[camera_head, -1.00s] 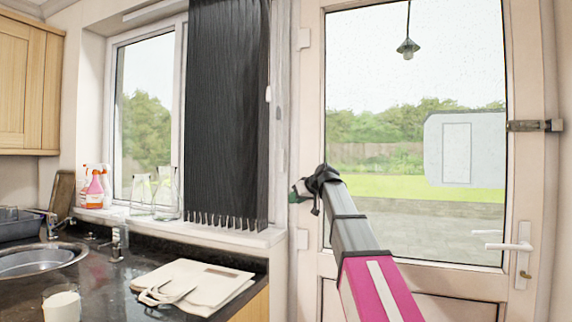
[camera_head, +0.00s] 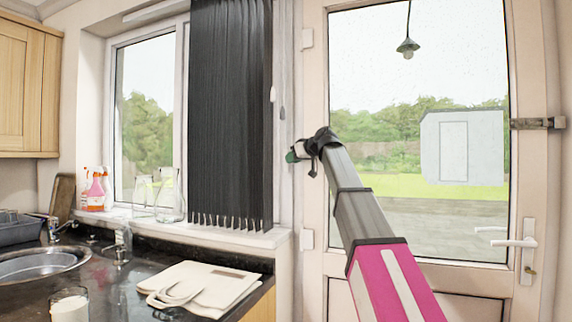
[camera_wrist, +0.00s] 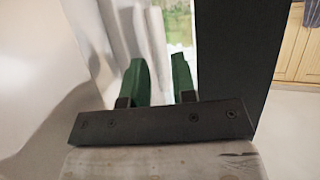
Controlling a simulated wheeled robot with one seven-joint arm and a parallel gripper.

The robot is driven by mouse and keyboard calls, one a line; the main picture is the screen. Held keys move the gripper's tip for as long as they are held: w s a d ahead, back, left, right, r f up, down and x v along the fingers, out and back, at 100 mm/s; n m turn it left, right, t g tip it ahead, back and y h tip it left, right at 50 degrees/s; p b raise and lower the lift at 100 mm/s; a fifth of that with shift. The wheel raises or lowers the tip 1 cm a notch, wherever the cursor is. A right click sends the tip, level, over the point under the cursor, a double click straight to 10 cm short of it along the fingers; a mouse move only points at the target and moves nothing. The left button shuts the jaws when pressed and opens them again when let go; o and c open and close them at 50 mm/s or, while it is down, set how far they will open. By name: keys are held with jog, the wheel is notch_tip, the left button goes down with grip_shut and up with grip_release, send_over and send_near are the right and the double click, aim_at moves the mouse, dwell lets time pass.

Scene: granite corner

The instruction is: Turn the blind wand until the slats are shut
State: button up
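The blind (camera_head: 230,110) is a dark grey bunch of vertical slats hanging over the right part of the window. A small white piece (camera_head: 272,94) hangs at its right edge; it may be part of the wand, but I cannot make out a full wand. My gripper (camera_head: 294,155) is right of the blind's lower half, in front of the white wall and door frame. In the wrist view its two green fingertips (camera_wrist: 160,75) stand apart with nothing visible held between them. A dark panel (camera_wrist: 232,60), probably the blind, is just right of them.
A white glazed door (camera_head: 415,150) with a handle (camera_head: 512,243) is at right. Bottles (camera_head: 97,190) and glass jugs (camera_head: 168,195) stand on the sill. The dark counter holds a sink (camera_head: 40,262), a glass (camera_head: 68,305) and a pale bag (camera_head: 195,285).

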jog(key=shift+x, duration=2.2)
